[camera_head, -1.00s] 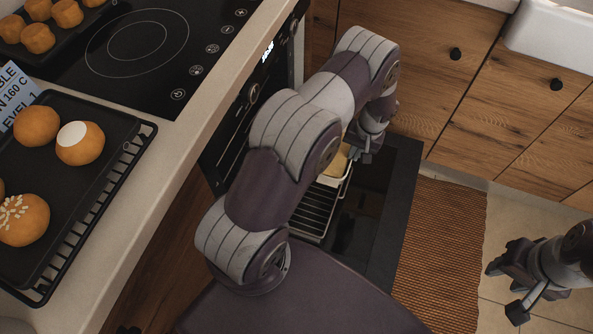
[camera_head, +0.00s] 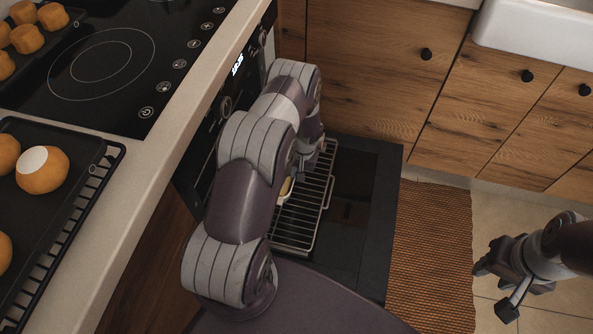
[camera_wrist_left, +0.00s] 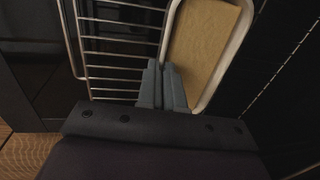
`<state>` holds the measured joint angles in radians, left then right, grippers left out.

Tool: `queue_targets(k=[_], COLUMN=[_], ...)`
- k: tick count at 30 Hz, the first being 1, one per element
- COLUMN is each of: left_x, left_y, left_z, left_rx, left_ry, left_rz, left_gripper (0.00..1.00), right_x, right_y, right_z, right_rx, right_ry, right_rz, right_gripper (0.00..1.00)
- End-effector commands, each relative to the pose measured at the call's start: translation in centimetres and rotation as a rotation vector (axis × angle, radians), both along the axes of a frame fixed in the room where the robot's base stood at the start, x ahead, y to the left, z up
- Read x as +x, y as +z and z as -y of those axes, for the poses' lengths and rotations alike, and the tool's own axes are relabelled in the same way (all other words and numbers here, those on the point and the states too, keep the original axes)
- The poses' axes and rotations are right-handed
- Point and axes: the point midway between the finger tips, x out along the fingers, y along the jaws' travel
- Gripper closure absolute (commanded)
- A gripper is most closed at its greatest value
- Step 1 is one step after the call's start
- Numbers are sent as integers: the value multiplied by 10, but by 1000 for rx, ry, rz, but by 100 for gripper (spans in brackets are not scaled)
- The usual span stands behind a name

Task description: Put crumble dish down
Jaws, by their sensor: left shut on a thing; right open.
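The crumble dish (camera_wrist_left: 205,45) is a pale, white-rimmed dish with a tan filling in the left wrist view. My left gripper (camera_wrist_left: 165,88) is shut on its near left rim. In the head view only a sliver of the dish (camera_head: 286,188) shows beside my left arm, and the left fingers are mostly hidden. The dish is over or on the wire oven rack (camera_head: 325,195); I cannot tell whether it touches the bars. The rack (camera_wrist_left: 120,40) shows left of the dish in the wrist view. My right gripper (camera_head: 494,288) is open and empty at the lower right.
The open oven door (camera_head: 365,205) lies below the rack. A hob (camera_head: 110,60) and a baking tray (camera_head: 70,190) with buns are on the counter (camera_head: 165,150) at left. Wooden cabinets (camera_head: 370,80) stand behind. A striped mat (camera_head: 430,250) covers the floor to the right.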

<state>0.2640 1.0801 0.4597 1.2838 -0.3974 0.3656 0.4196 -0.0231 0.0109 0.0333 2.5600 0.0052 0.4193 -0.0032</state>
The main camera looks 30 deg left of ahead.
Motion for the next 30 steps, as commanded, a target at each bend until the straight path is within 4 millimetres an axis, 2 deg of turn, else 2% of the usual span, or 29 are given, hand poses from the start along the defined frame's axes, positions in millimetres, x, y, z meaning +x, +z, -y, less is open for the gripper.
queue_targets(k=[3, 6, 14, 17, 27, 30], left_x=[0, 0, 0, 1, 6, 6], left_y=[-3, -2, -1, 7, 92, 108], left_z=[0, 0, 0, 1, 11, 14], left_rx=[0, 0, 0, 0, 1, 0], left_ry=[0, 0, 0, 0, -1, -1], left_rz=[1, -1, 0, 1, 3, 0], left_gripper=[100, 69, 69, 69, 69, 69], right_x=[0, 0, 0, 0, 0, 0], right_y=[-3, -2, -1, 3, 26, 29], right_z=[0, 0, 0, 0, 0, 0], right_rx=[0, 0, 0, 0, 0, 0], right_ry=[0, 0, 0, 0, 0, 0], right_rz=[0, 0, 0, 0, 0, 0], right_gripper=[57, 57, 57, 57, 57, 57])
